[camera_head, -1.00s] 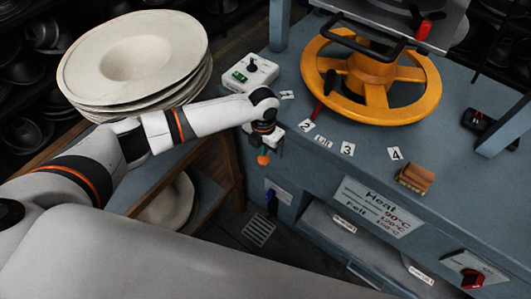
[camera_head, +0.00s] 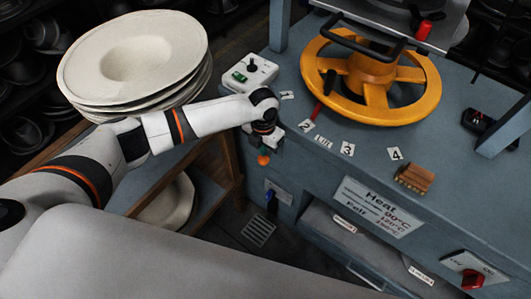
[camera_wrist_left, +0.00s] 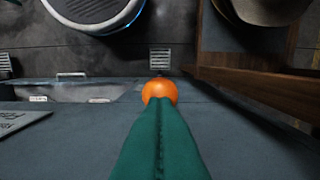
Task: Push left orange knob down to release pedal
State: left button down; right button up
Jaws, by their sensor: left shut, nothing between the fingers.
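The orange knob (camera_head: 263,160) sits at the left front edge of the blue-grey press. In the left wrist view the orange knob (camera_wrist_left: 160,90) shows right at the tips of my green fingers, which cover its near part. My left gripper (camera_head: 264,150) is shut and empty, pointing down over the knob. It looks to be at or just touching the knob; I cannot tell if it is pressing. The left gripper's closed fingers also fill the lower middle of the left wrist view (camera_wrist_left: 160,112). The pedal cannot be made out with certainty. My right gripper is not in view.
The press top (camera_head: 330,170) carries a yellow wheel (camera_head: 318,88), a white control box (camera_head: 250,74), number labels and a wooden brush (camera_head: 415,178). A stack of pale hats (camera_head: 132,58) stands left, close to my left arm. A wooden shelf (camera_head: 228,180) is beside the knob.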

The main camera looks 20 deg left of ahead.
pick_arm(q)
jog(key=shift+f, duration=0.1)
dwell(0.4)
jog(key=shift+f, duration=0.1)
jog(key=shift+f+b, duration=1.6)
jog(key=shift+f, duration=0.65)
jog(key=shift+r, duration=0.1)
notch_tip(320, 180, up, 8)
jog(key=p, duration=0.7)
jog(key=shift+r+p, duration=0.15)
jog(key=shift+p, duration=0.15)
